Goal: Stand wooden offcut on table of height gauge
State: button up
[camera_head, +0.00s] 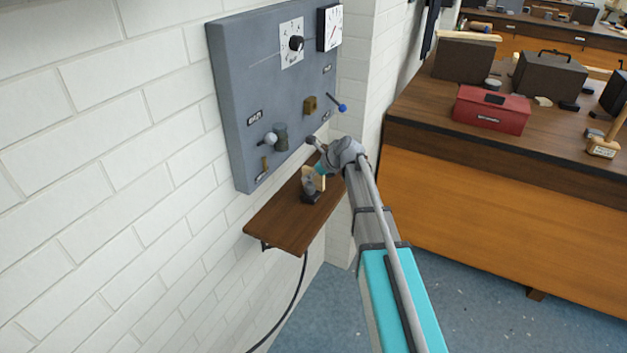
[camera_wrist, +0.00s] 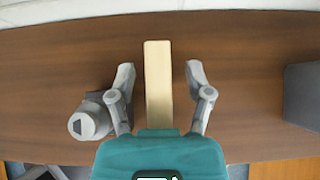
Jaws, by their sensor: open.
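The pale wooden offcut (camera_wrist: 158,80) is a narrow strip over the brown wooden shelf in the wrist view. My gripper (camera_wrist: 160,82) is open around it, one finger on each side with a visible gap to each. The near end of the offcut is hidden by my teal gripper body. In the head view my gripper (camera_head: 313,182) is low over the small wall shelf (camera_head: 281,222), and a pale bit of the offcut (camera_head: 321,184) shows beside it. I cannot tell the offcut's exact tilt. I cannot make out the height gauge with certainty.
A dark grey block (camera_wrist: 302,95) stands right of my gripper, and a grey hexagonal-ended part (camera_wrist: 84,124) shows close by the left finger. A grey control panel (camera_head: 240,75) hangs above the shelf. A workbench (camera_head: 480,190) with a red box (camera_head: 491,107) stands right.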

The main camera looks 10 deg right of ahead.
grip_shut()
dwell(0.4)
jog(key=shift+r, duration=0.1)
notch_tip(320, 180, up, 2)
jog(key=p, duration=0.2)
jog(key=shift+r+p, duration=0.25)
jog(key=shift+p, duration=0.1)
jog(key=s+r+p, duration=1)
jog(key=s, duration=0.4)
jog(key=shift+d+r, duration=0.15)
jog(key=shift+d, duration=0.3)
